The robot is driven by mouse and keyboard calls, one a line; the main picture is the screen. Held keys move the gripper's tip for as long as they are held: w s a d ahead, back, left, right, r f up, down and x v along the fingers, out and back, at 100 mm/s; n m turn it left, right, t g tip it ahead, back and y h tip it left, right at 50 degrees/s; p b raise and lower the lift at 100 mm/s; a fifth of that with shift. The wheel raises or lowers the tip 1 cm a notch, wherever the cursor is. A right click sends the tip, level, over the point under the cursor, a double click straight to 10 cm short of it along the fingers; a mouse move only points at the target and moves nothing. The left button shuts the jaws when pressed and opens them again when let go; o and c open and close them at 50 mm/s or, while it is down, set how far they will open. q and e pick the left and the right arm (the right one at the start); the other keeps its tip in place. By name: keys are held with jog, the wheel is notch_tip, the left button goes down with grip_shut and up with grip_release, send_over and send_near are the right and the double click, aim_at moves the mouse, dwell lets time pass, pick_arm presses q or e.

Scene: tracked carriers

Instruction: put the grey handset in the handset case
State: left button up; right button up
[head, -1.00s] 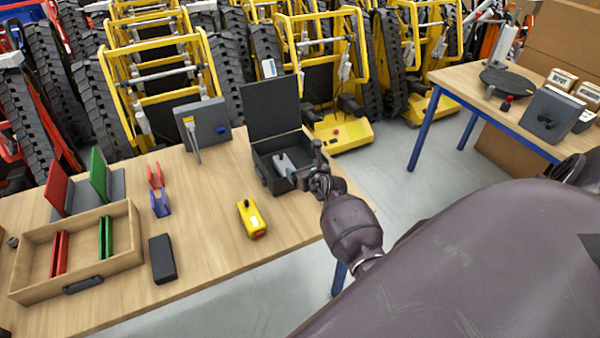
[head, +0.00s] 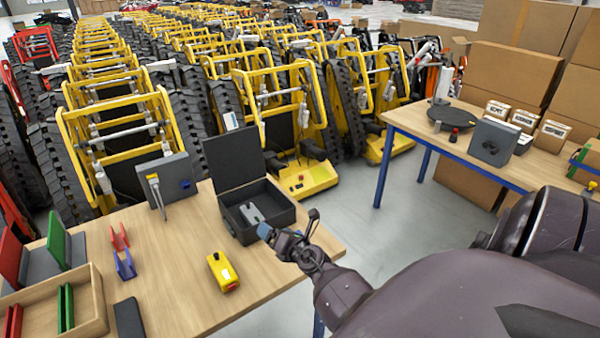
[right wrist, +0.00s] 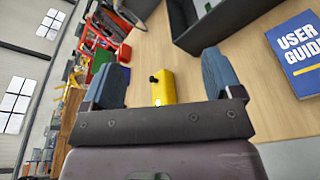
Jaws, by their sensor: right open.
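The grey handset (head: 252,213) lies inside the open black handset case (head: 232,226), whose lid (head: 234,156) stands up at the back. My right gripper (head: 267,232) is just outside the front of the case, apart from the handset. In the right wrist view my right gripper (right wrist: 158,68) is open, with nothing between its blue fingers. Part of the dark case (right wrist: 205,30) shows at the top there; the handset is not visible in that view. My left gripper is not in view.
A yellow handset (head: 223,271) lies on the wooden table in front of the case. A user guide (right wrist: 296,52) lies beside the case. A grey box (head: 168,180), red and blue holders and a wooden tray (head: 96,298) are to the left. Yellow tracked carriers (head: 290,120) stand behind.

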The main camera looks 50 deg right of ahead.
jog(key=s+a+f+m+g, duration=0.1)
jog(key=s+a+f+m, duration=0.1)
jog(key=s+a+m, duration=0.3)
jog(key=s+a+f+m+g+y, duration=0.1)
jog(key=s+a+m, duration=0.4)
jog(key=s+m, duration=0.5)
jog(key=s+a+f+m+g, duration=0.2)
jog(key=s+a+f+m, duration=0.1)
jog(key=s+m, duration=0.5)
jog(key=a+m, duration=0.1)
jog(key=m, duration=0.1)
jog(key=shift+s+a+f+m+g+y, duration=0.2)
jog(key=shift+a+f+m+g+y, duration=0.1)
jog(key=shift+a+f+m+y, duration=0.1)
